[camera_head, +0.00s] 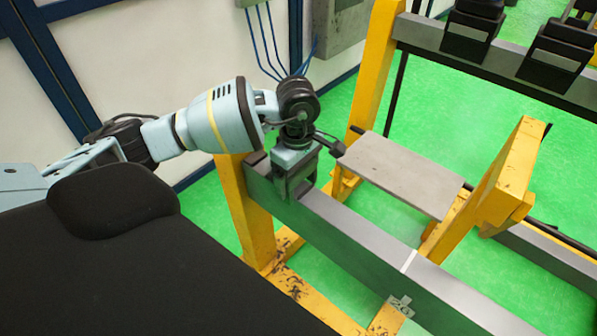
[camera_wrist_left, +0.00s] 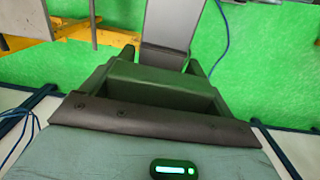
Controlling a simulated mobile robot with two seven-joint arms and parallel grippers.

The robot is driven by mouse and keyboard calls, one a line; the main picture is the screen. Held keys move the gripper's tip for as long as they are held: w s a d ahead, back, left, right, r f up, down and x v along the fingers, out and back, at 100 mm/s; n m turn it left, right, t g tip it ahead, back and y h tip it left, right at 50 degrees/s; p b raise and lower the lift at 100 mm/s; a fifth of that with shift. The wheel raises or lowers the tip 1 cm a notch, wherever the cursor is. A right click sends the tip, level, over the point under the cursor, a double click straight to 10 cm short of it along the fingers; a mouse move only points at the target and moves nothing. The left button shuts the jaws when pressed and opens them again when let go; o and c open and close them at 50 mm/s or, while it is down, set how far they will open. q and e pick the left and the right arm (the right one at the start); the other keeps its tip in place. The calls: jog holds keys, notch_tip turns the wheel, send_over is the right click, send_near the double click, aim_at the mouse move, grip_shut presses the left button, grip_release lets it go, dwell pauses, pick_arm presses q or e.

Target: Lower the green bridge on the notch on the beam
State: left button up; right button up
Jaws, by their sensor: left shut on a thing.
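My left gripper (camera_head: 296,182) points down over the left end of the grey beam (camera_head: 375,247). It is shut on the green bridge, a dark green-grey block that shows best in the left wrist view (camera_wrist_left: 160,88), lying across between the fingers. In the head view the bridge is mostly hidden by the gripper and blends with it. The beam also shows beyond the gripper in the wrist view (camera_wrist_left: 170,28). I cannot tell whether the bridge touches the beam, and I cannot make out the notch under the gripper. My right gripper is not in view.
A grey plate (camera_head: 400,175) on yellow supports lies just right of the gripper. A yellow post (camera_head: 245,205) stands under the beam's left end. Another rail (camera_head: 480,65) with black blocks is at the back. A pale stripe (camera_head: 409,261) crosses the beam further right.

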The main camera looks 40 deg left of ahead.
aim_at(298, 185)
pick_arm(q)
jog(key=shift+f+b, duration=0.3)
jog(key=shift+f, duration=0.4)
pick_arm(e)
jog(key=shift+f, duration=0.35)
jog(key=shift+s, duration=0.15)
pick_arm(q)
jog(key=shift+f, duration=0.45)
jog(key=shift+f+b, duration=0.45)
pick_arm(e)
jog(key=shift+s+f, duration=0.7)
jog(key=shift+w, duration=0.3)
pick_arm(q)
jog(key=o, duration=0.9)
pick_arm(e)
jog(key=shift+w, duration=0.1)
pick_arm(q)
jog(key=shift+r, duration=0.1)
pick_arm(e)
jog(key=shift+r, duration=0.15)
